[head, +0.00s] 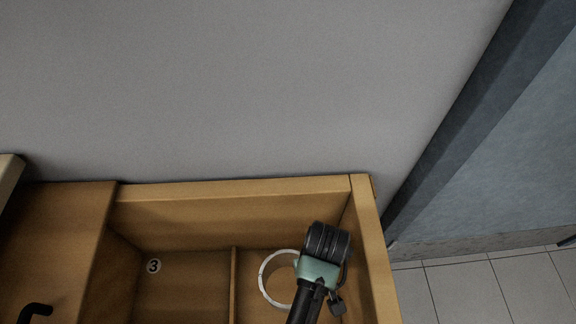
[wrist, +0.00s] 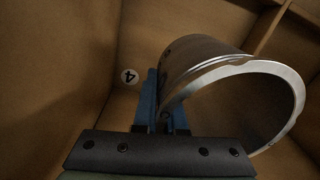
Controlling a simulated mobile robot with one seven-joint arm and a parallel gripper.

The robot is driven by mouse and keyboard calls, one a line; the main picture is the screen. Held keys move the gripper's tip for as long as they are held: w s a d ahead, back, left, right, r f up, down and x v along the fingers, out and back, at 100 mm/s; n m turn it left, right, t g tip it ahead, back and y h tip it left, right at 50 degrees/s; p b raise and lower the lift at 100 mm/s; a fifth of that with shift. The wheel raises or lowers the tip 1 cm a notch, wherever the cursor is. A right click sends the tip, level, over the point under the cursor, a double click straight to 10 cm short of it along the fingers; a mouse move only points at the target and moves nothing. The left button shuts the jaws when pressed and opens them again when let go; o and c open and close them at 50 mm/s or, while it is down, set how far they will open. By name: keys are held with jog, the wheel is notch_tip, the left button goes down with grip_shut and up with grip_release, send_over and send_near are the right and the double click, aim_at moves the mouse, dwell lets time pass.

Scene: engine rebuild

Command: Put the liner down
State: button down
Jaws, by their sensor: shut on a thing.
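The liner is a grey metal cylinder (wrist: 205,60) with a bright rim, large in the wrist view. In the head view its pale ring-shaped rim (head: 264,284) shows in the right compartment of a wooden box. My gripper (wrist: 160,105) is shut on the liner's wall, with one blue finger outside the wall and the other partly hidden at the rim. In the head view my arm covers the liner's right side and hides the fingers. I cannot tell whether the liner touches the compartment floor.
The wooden box (head: 230,190) has a thin divider (head: 233,285) left of the liner. A round "3" label (head: 153,266) marks the left compartment, which looks empty. A "4" label (wrist: 130,77) is close to the liner. The box's right wall (head: 372,250) stands close to my arm.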

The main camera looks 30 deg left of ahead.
notch_tip(320, 180, down, 10)
jog(key=b, duration=0.5)
jog(key=shift+f, duration=0.1)
jog(key=shift+f, duration=0.2)
jog(key=c, duration=1)
grip_release()
jog(key=shift+r, duration=0.1)
jog(key=r+p, duration=0.2)
jog(key=r, duration=0.4)
jog(key=r+p, duration=0.3)
jog(key=r, duration=0.3)
jog(key=shift+w+d+r, duration=0.1)
jog(key=shift+w+d, duration=0.05)
jog(key=shift+w, duration=0.05)
jog(key=shift+p, duration=0.3)
